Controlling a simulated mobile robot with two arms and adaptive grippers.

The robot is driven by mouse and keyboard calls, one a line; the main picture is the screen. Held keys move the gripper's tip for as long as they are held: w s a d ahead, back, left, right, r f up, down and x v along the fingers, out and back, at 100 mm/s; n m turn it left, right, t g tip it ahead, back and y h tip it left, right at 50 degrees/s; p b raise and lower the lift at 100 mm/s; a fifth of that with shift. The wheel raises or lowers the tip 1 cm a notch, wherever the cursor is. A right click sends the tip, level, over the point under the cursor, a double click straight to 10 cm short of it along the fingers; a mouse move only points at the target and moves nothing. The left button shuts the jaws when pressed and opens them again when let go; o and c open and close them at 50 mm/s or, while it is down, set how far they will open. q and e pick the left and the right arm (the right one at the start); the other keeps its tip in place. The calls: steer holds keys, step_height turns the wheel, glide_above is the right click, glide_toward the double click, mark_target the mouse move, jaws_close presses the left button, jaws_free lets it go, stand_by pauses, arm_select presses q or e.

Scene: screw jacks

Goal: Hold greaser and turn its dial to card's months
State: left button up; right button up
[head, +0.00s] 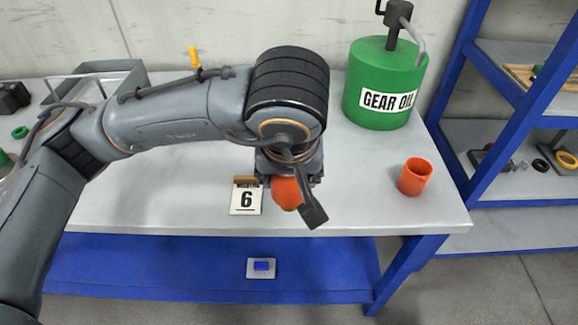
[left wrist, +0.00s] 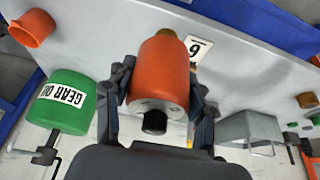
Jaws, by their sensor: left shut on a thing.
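The orange greaser (head: 286,192) is near the table's front edge, just right of the card, partly covered by my left wrist in the head view. In the left wrist view its orange body (left wrist: 158,72) lies between the fingers of my left gripper (left wrist: 158,88), which is shut on it. A brass-coloured end (left wrist: 167,33) shows at its far end; no dial markings can be read. The card (head: 246,199) stands beside it and reads 6; its small upper print is unclear. The card also shows in the left wrist view (left wrist: 197,46). My right gripper is not in view.
A green gear oil can (head: 377,112) stands at the back right of the table (head: 200,210). An orange cup (head: 415,176) stands at the right. A grey open bin (head: 130,72) is at the back left. Blue shelving (head: 465,60) is beyond the right end.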

arm_select(q)
steer(key=shift+w+f+b, duration=0.25)
steer(key=shift+f+b, duration=0.1)
steer(key=shift+b, duration=0.15)
arm_select(e)
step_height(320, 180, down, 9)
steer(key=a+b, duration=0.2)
steer(key=b, duration=0.6)
arm_select(q)
steer(key=w+f+b, duration=0.1)
steer(key=w+f, duration=0.2)
steer(key=w, duration=0.1)
steer(key=w+f+b, duration=0.1)
steer(key=w+f, duration=0.6)
steer(key=w, duration=0.1)
steer(key=shift+w+f+b, duration=0.3)
steer(key=shift+w+b, duration=0.1)
steer(key=shift+w+f, duration=0.25)
steer(key=shift+w, duration=0.15)
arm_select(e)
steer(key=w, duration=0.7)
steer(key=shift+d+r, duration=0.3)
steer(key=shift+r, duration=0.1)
arm_select(q)
steer(key=shift+f, duration=0.15)
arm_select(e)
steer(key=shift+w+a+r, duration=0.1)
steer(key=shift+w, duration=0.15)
